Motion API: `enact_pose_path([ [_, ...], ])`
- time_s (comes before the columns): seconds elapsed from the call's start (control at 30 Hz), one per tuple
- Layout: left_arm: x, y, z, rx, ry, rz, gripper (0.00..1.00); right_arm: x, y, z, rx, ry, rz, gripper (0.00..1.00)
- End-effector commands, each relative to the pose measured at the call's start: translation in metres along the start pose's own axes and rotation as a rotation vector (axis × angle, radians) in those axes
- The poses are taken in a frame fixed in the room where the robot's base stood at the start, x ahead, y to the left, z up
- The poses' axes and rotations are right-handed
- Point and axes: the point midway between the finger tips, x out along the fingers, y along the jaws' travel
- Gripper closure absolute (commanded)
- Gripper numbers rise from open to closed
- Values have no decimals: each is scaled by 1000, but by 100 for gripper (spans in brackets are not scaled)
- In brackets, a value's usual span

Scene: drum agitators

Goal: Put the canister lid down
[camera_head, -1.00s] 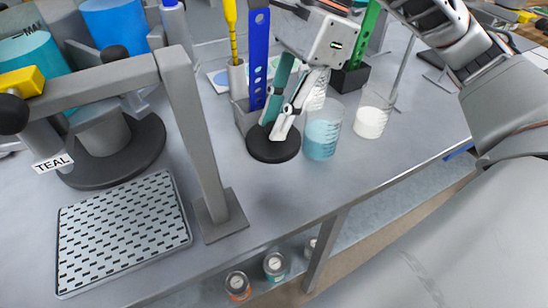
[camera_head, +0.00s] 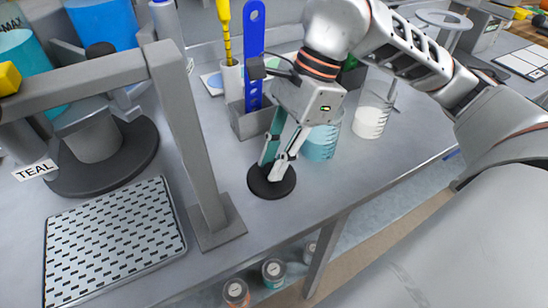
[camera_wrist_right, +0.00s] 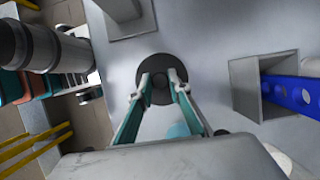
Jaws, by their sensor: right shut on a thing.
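The canister lid (camera_head: 265,187) is a dark round disc over the grey bench top, right of the grey post's foot and near the front edge. My right gripper (camera_head: 275,172) points down and is shut on the lid's central knob. In the right wrist view, the lid (camera_wrist_right: 160,58) lies between the fingertips (camera_wrist_right: 160,84), which partly hide it. The lid looks level and close to the bench; I cannot tell whether it touches. My left gripper is not in view.
A beaker of teal liquid (camera_head: 322,143) stands just behind my right gripper, with a beaker of white material (camera_head: 370,121) further right. A grey post (camera_head: 185,135) and perforated tray (camera_head: 112,240) are left. Cups (camera_head: 273,272) sit below the bench edge.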

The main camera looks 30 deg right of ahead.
Motion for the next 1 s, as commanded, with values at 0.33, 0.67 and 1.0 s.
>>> enact_pose_path([
  [0.33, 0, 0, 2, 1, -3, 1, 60, 2, 0, -1, 0, 0, 1, 65],
  [0.67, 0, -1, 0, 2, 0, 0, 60, -12, -1, 0, 1, 0, -3, 65],
  [1.0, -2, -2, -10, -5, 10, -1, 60, -81, -1, 1, 0, 0, -7, 65],
])
